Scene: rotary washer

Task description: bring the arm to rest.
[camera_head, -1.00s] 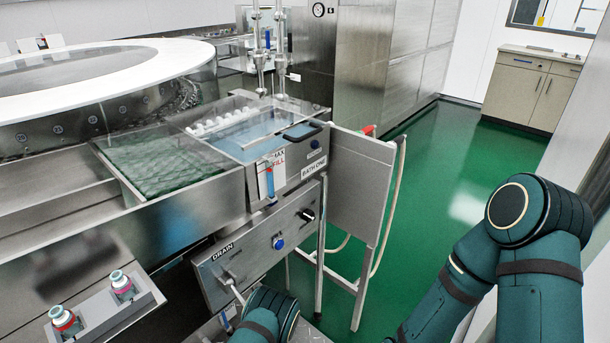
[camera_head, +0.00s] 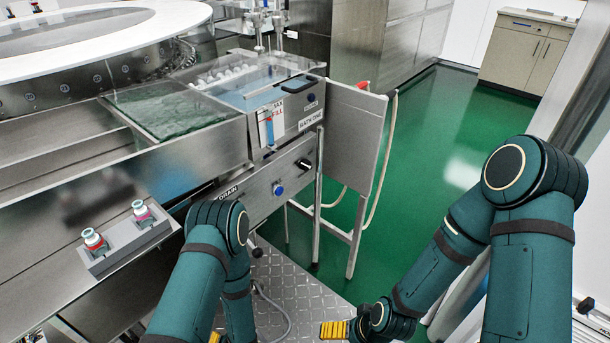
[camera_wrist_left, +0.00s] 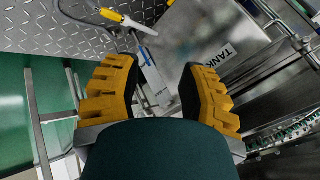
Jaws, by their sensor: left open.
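My left arm (camera_head: 208,260) rises from the bottom of the head view, bends at its elbow and drops in front of the washer. My left gripper shows in the left wrist view (camera_wrist_left: 158,82) with its yellow, black-lined fingers wide apart and nothing between them. Only a scrap of yellow shows at the bottom edge of the head view below that arm. My right arm (camera_head: 445,262) is bent on the right. Part of my right gripper (camera_head: 335,329) shows as a yellow finger at the bottom edge; its opening is hidden.
The steel washer (camera_head: 60,205) has a water bath (camera_head: 255,92) and a drain panel (camera_head: 262,195). Two small bottles stand in a grey rack (camera_head: 120,242). A yellow-white probe (camera_wrist_left: 110,15) on a cable lies beyond the left fingers, near a TANK panel (camera_wrist_left: 200,40). Green floor (camera_head: 440,140) is open.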

